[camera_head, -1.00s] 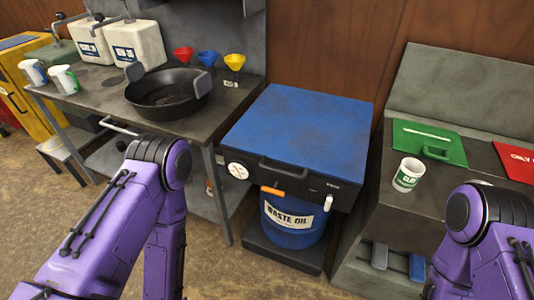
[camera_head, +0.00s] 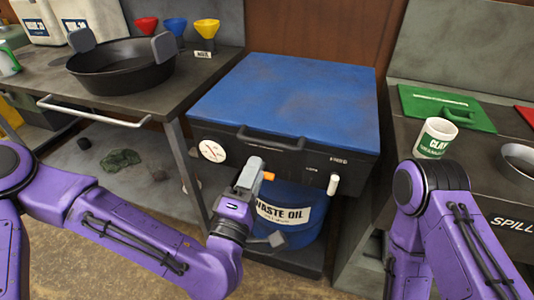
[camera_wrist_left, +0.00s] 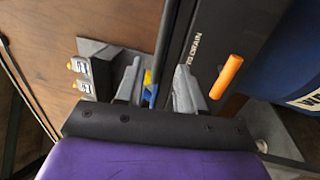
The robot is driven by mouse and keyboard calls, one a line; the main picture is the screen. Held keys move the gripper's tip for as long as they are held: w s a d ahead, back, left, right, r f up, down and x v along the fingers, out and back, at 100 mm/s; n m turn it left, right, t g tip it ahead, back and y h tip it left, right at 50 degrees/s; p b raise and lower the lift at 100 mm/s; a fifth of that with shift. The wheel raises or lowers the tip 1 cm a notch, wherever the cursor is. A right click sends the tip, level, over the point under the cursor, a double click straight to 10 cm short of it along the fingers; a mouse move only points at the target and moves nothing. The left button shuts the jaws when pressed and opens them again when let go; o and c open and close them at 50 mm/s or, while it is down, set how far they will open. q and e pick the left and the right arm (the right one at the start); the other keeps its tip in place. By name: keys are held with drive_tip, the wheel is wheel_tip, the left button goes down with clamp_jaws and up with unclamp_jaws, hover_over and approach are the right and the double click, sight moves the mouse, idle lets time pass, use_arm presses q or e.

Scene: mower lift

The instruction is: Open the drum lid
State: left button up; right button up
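The drum lid (camera_head: 290,95) is a wide, flat blue top, lying closed over a dark cabinet front. A black handle bar (camera_head: 285,148) runs along its front edge. Below it is the blue waste oil drum (camera_head: 290,240), partly hidden by my left arm. My left gripper (camera_head: 262,207) is in front of the drum, below the handle, with its fingers apart and nothing visible between them. An orange tab (camera_head: 269,176) is beside its upper finger; the tab also shows right of the fingers (camera_wrist_left: 155,90) in the left wrist view. My right gripper is out of view.
A round gauge (camera_head: 212,151) and a white lever (camera_head: 333,184) are on the front panel. A workbench with a black pan (camera_head: 120,72) stands left.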

sight(267, 141)
use_arm(q)
drive_tip(key=p+x, duration=0.1)
drive_tip(key=x, duration=0.7)
drive_tip(key=shift+w+p, duration=0.1)
drive_tip(key=shift+p, duration=0.2)
drive_tip(key=shift+w+d, duration=0.15)
drive_tip(key=shift+w, duration=0.15)
drive_tip(key=shift+c, duration=0.3)
